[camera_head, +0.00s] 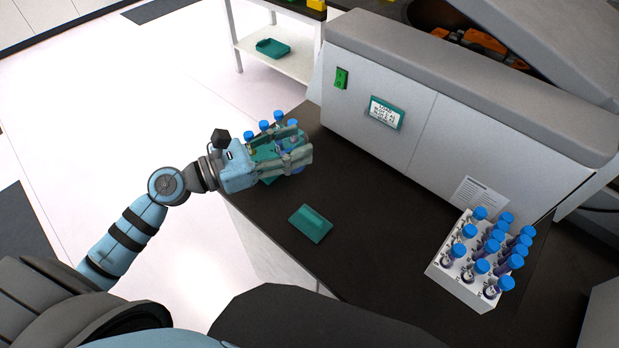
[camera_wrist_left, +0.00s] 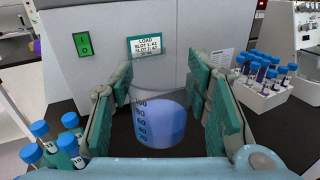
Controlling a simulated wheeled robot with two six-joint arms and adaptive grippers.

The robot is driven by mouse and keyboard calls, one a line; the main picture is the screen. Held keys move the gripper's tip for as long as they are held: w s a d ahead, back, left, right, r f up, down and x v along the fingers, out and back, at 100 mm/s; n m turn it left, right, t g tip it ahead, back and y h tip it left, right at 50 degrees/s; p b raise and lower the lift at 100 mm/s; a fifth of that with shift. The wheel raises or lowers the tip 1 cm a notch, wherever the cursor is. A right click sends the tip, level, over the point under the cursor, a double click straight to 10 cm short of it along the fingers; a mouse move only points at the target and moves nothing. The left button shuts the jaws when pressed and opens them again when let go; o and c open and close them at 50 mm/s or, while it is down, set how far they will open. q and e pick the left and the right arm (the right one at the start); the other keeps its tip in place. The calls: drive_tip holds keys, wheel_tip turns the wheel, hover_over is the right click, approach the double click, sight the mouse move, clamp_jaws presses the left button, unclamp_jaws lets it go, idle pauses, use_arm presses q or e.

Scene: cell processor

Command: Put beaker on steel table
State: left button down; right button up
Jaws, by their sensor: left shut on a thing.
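My left gripper (camera_head: 298,147) is over the near-left edge of the dark bench top. It is shut on the beaker (camera_wrist_left: 160,122), a clear vessel with dark volume marks and blue-violet liquid, which sits upright between the teal finger pads in the left wrist view. In the head view the fingers hide most of the beaker. I cannot tell whether its base touches the bench. No table in view is clearly the steel table. My right gripper is not in view.
Blue-capped tubes (camera_head: 278,116) stand close beside the left gripper. A white rack (camera_head: 437,266) of several tubes stands at the bench's right. A teal block (camera_head: 311,223) lies on the dark bench (camera_head: 375,235). A large grey machine (camera_head: 400,105) rises behind. A white shelf (camera_head: 296,66) stands farther back.

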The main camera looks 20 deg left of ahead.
use_arm(q)
drive_tip(key=w+r+n+t+y+p, duration=0.1)
drive_tip(key=w+r+n+y+p, duration=0.1)
drive_tip(key=w+r, duration=0.25)
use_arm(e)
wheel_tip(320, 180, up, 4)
use_arm(q)
drive_tip(key=b, duration=0.9)
hover_over(302, 192)
drive_tip(key=shift+t, duration=0.3)
wheel_tip(302, 192, down, 21)
drive_tip(key=shift+d+r, duration=0.1)
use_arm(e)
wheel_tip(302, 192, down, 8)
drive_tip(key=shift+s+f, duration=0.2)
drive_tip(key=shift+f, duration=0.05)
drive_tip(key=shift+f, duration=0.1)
use_arm(q)
drive_tip(key=shift+f, duration=0.2)
drive_tip(key=c, duration=0.9)
unclamp_jaws()
drive_tip(key=shift+r, duration=0.1)
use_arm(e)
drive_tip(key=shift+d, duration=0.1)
use_arm(q)
drive_tip(key=shift+o, duration=0.2)
